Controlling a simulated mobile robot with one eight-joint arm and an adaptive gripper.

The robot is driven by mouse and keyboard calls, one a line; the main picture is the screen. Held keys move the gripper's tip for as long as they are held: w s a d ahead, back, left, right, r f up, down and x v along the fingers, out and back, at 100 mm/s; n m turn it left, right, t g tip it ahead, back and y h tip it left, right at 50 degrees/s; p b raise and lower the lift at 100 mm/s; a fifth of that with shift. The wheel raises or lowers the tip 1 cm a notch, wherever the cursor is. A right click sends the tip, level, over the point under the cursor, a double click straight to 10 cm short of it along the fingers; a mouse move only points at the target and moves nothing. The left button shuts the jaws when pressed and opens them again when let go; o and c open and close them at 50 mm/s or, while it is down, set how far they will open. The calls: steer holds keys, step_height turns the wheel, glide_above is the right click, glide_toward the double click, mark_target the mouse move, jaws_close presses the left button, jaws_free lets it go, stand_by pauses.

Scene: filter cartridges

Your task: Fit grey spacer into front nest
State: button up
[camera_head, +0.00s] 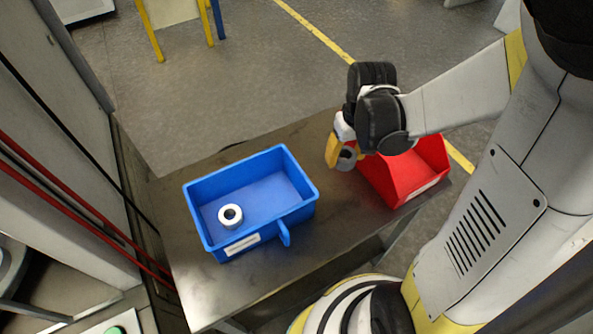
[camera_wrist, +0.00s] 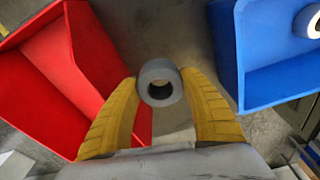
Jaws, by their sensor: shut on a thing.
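The grey spacer (camera_wrist: 158,69), a short thick ring with an open hole, sits between the yellow fingers of my gripper (camera_wrist: 161,84) in the wrist view. The fingers are shut on its sides. In the head view my gripper (camera_head: 339,157) and the spacer (camera_head: 347,160) are above the table, between the blue bin and the red bin. The arm partly covers them there. I cannot make out a front nest in either view.
A blue bin (camera_head: 294,187) stands left on the metal table (camera_head: 200,302), with a white ring (camera_head: 230,223) inside. A red open-front bin (camera_head: 413,190) stands at the right, partly behind my arm. The table's front left is bare.

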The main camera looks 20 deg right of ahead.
steer(key=b, duration=0.3)
glide_above(309, 168)
steer(key=f, duration=0.6)
steer(key=shift+s, duration=0.2)
steer(key=shift+f+b, duration=1.2)
steer(key=shift+f, duration=0.7)
steer(key=shift+f, duration=0.2)
steer(key=o, duration=1.2)
steer(key=shift+c, duration=0.2)
